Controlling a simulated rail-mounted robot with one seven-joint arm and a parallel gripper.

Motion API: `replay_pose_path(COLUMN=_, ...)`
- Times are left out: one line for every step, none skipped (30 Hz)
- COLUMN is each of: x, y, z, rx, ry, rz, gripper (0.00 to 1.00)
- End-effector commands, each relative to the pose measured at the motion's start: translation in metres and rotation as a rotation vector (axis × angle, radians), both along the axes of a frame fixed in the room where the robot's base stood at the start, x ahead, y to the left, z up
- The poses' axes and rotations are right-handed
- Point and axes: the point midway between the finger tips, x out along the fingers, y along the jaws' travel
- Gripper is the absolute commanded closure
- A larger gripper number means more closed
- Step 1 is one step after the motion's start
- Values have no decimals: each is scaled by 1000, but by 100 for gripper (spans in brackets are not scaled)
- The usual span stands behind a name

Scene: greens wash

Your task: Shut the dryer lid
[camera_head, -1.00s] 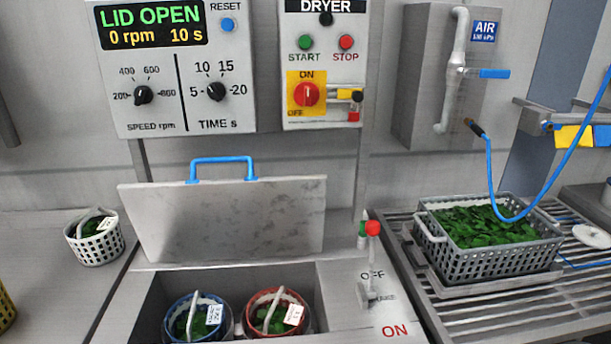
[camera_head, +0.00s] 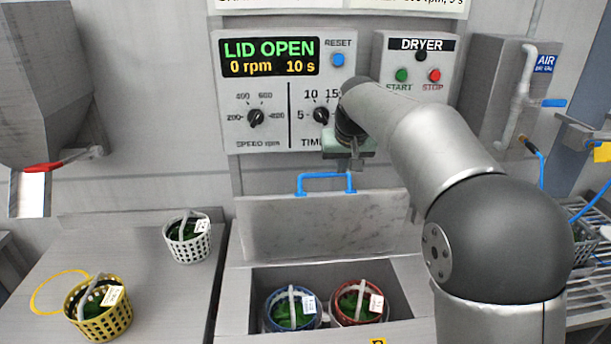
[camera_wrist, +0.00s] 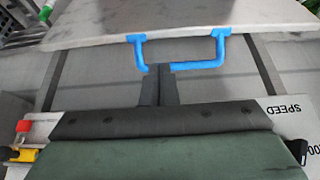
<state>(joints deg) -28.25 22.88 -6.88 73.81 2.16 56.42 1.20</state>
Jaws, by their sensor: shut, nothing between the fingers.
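The dryer lid (camera_head: 290,228) is a grey panel standing open and raised at the back of the dryer opening. Its blue handle (camera_head: 326,176) is on the top edge. The display panel (camera_head: 272,62) reads LID OPEN, 0 rpm, 10 s. My gripper (camera_head: 357,164) is above and just right of the handle, in front of the panel. In the wrist view my shut, empty fingers (camera_wrist: 158,72) are close to the blue handle (camera_wrist: 205,64), near its middle bar; I cannot tell whether they touch. The lid (camera_wrist: 95,27) shows beyond it.
In the dryer opening sit a blue-rimmed basket (camera_head: 291,312) and a red-rimmed basket (camera_head: 357,304), both with greens. A white basket (camera_head: 188,240) and a yellow basket (camera_head: 100,309) stand on the left counter. The dryer box (camera_head: 416,70) is behind my arm.

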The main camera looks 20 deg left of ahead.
Motion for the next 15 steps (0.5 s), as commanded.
replay_pose_path(x=3, y=2, z=-1, rx=-1, ry=-1, rz=0, gripper=100)
replay_pose_path(x=4, y=3, z=-2, rx=0, ry=-2, rz=2, gripper=100)
replay_pose_path(x=6, y=4, z=-5, rx=0, ry=-3, rz=2, gripper=100)
replay_pose_path(x=7, y=4, z=-8, rx=0, ry=-2, rz=2, gripper=100)
replay_pose_path(x=8, y=5, z=-12, rx=0, ry=-2, rz=2, gripper=100)
replay_pose_path(x=11, y=6, z=-18, rx=-1, ry=-1, rz=2, gripper=100)
replay_pose_path(x=13, y=7, z=-23, rx=-1, ry=-1, rz=2, gripper=100)
replay_pose_path(x=16, y=8, z=-28, rx=-1, ry=0, rz=2, gripper=100)
replay_pose_path(x=19, y=9, z=-34, rx=-1, ry=0, rz=2, gripper=100)
replay_pose_path(x=21, y=10, z=-40, rx=-1, ry=1, rz=2, gripper=100)
replay_pose_path(x=23, y=10, z=-45, rx=-1, ry=1, rz=2, gripper=100)
replay_pose_path(x=27, y=12, z=-51, rx=-1, ry=0, rz=2, gripper=100)
replay_pose_path(x=29, y=12, z=-56, rx=-1, ry=1, rz=2, gripper=100)
replay_pose_path(x=31, y=13, z=-60, rx=-1, ry=0, rz=2, gripper=100)
replay_pose_path(x=34, y=14, z=-65, rx=0, ry=-1, rz=1, gripper=100)
